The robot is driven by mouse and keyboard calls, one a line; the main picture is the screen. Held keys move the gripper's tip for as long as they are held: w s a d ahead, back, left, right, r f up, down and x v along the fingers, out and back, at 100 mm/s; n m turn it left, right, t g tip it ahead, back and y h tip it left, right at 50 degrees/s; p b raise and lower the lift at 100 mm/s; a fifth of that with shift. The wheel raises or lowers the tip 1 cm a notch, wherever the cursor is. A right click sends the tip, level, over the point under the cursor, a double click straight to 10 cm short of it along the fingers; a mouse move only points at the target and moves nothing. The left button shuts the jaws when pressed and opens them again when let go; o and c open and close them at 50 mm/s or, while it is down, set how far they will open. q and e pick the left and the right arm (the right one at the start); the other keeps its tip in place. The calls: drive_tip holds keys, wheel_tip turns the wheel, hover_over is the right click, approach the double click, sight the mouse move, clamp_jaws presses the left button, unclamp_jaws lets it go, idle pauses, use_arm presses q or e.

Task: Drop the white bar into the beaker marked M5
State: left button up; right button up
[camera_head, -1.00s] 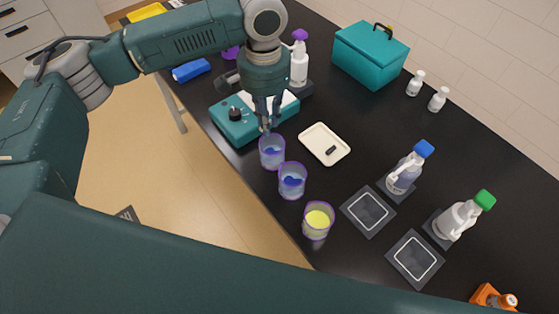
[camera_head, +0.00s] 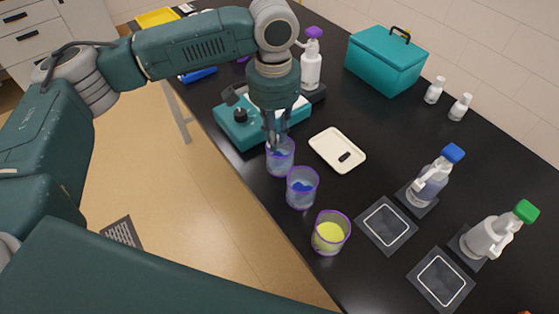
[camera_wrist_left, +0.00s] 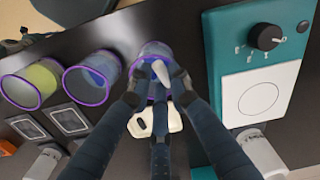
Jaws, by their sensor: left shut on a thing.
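My left gripper (camera_head: 277,143) points down at the rim of the nearest-to-stirrer beaker (camera_head: 281,163), which holds blue liquid. In the left wrist view its fingers (camera_wrist_left: 158,80) are shut on a small white bar (camera_wrist_left: 162,73), seen over that beaker's mouth (camera_wrist_left: 152,50). A second blue-liquid beaker (camera_head: 302,188) and a yellow-liquid beaker (camera_head: 331,235) stand in a row toward the front edge. All have purple rims. No M5 mark is readable on any beaker. My right gripper is out of view.
A teal stirrer (camera_head: 238,128) with a white plate stands behind the beakers. A cream tray (camera_head: 325,152) with a small dark item lies to their right. Two dark framed pads (camera_head: 371,239), spray bottles (camera_head: 430,182) and a teal box (camera_head: 386,65) occupy the right side.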

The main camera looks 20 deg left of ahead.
use_arm(q)
drive_tip(key=o, duration=0.7)
drive_tip(key=shift+o, duration=0.6)
drive_tip(key=shift+r, duration=0.35)
wheel_tip(320, 180, up, 11)
drive_tip(key=shift+r, duration=0.15)
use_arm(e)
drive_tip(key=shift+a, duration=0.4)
